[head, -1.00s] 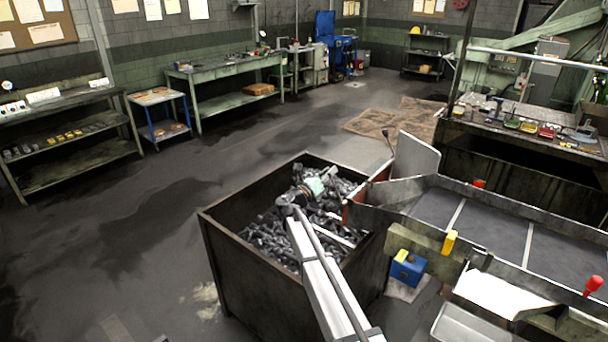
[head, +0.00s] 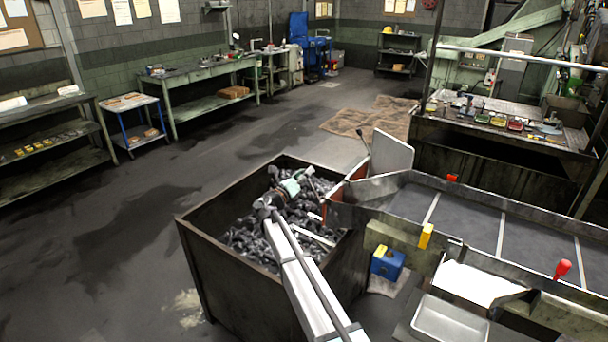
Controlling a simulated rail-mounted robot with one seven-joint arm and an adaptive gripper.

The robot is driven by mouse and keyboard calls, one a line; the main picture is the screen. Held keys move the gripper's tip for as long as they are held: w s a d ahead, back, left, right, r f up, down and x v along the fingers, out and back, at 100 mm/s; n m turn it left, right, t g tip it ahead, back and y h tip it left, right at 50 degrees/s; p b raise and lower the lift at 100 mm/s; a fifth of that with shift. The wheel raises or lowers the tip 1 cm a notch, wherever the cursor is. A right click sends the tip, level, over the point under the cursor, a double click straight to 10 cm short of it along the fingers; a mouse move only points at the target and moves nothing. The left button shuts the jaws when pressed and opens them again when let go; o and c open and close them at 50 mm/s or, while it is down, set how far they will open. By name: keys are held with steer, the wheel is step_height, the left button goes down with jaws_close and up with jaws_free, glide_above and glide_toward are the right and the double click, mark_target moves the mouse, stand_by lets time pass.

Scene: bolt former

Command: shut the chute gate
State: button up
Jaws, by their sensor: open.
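The chute (head: 460,218) is a long grey trough running from the right down to a mouth over the bin. A pale upright plate (head: 391,164), which looks like the gate, stands at the chute's mouth. A thin lever with a dark knob (head: 361,133) rises beside it, and red edging (head: 357,172) shows at the mouth. My gripper (head: 312,177) is open, small and dark against the bin's contents, left of the plate and apart from it. Its fingers are hard to make out. The gate's lower part is hidden by the chute wall.
A dark steel bin (head: 215,245) full of dark metal parts stands under my arm. A blue box (head: 387,263), a yellow block (head: 426,236) and a red knob (head: 562,269) are near the chute's front side. A workbench (head: 500,125) stands behind the chute. The floor at left is clear.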

steer(key=v, duration=1.2)
